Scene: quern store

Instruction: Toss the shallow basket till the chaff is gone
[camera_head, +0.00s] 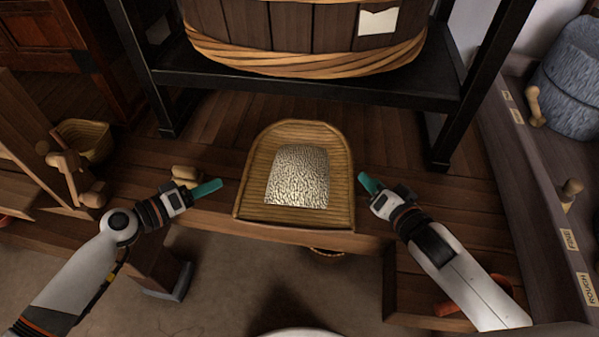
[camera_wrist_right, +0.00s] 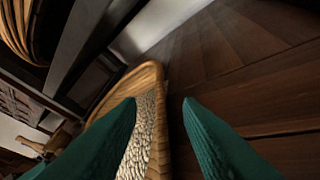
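The shallow basket (camera_head: 244,190) is a woven, horseshoe-shaped tray with a raised rim, lying flat on the wooden ledge. A pale, dark-flecked heap of grain (camera_head: 298,176) lies in it; I cannot tell chaff from grain. The basket's rim (camera_wrist_right: 152,78) and the grain (camera_wrist_right: 143,140) also show in the right wrist view. My left gripper (camera_head: 212,187) is just left of the basket, apart from it; its fingers overlap in view. My right gripper (camera_head: 366,181) is just right of the basket. In the right wrist view its teal fingers are spread, with the rim partly between them and nothing gripped.
A large wooden tub (camera_head: 290,28) stands behind on a black metal frame (camera_head: 300,84). A small basket (camera_head: 88,138) is at left. A shelf with labels and a blue-grey stone-like block (camera_head: 572,80) is at right. The boards beside the basket are mostly clear.

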